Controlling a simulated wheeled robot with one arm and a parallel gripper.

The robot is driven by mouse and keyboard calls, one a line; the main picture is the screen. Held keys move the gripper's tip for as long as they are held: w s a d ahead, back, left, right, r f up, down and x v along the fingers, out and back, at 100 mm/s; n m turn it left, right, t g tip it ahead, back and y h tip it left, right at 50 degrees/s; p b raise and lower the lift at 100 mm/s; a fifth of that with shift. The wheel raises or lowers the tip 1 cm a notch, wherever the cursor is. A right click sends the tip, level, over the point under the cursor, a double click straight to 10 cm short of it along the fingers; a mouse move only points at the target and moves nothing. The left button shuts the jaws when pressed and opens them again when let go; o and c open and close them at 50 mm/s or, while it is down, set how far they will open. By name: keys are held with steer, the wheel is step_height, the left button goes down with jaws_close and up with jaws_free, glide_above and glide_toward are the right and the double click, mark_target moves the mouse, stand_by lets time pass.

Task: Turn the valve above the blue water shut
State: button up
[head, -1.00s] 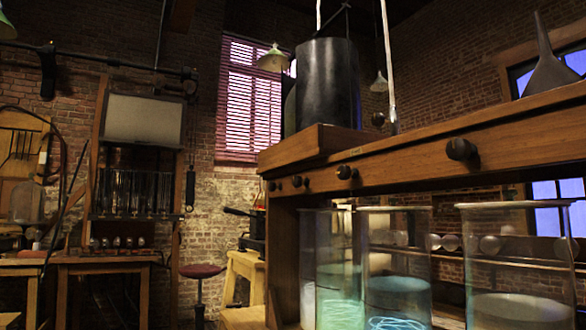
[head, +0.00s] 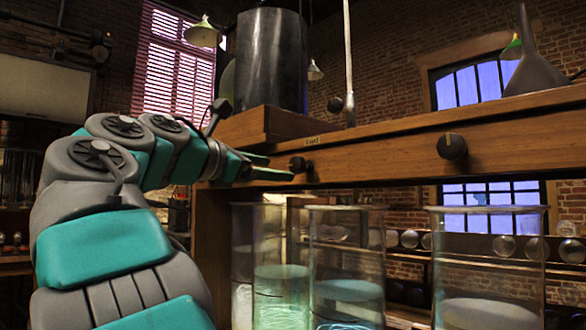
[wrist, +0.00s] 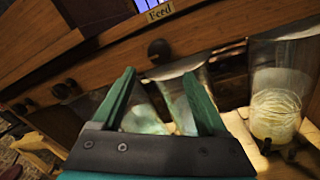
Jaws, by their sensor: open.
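A round dark valve knob (head: 298,164) sits on the wooden beam, just left of a small "Feed" label (head: 312,141). In the wrist view a knob (wrist: 160,50) shows beyond and between my fingertips, under the "Feed" label. A glass jar with blue-tinted water (head: 345,291) stands below the beam; a greener one (head: 281,290) is left of it. My gripper (head: 280,168) is open and empty, reaching in from the left close to the knob; it also shows in the wrist view (wrist: 160,74). I cannot tell whether it touches the knob.
Another knob (head: 452,146) with a light mark is farther right on the beam, above a jar of greyish liquid (head: 489,312). A dark cylinder (head: 271,60) and a funnel (head: 533,65) stand on top. More knobs (wrist: 62,90) lie to the left in the wrist view.

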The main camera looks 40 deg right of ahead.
mark_target(293, 165)
steer(key=d, duration=0.5)
steer(key=w+d+r, duration=0.1)
steer(key=d, duration=0.1)
steer(key=shift+d, duration=0.3)
jaws_close()
stand_by(0.4)
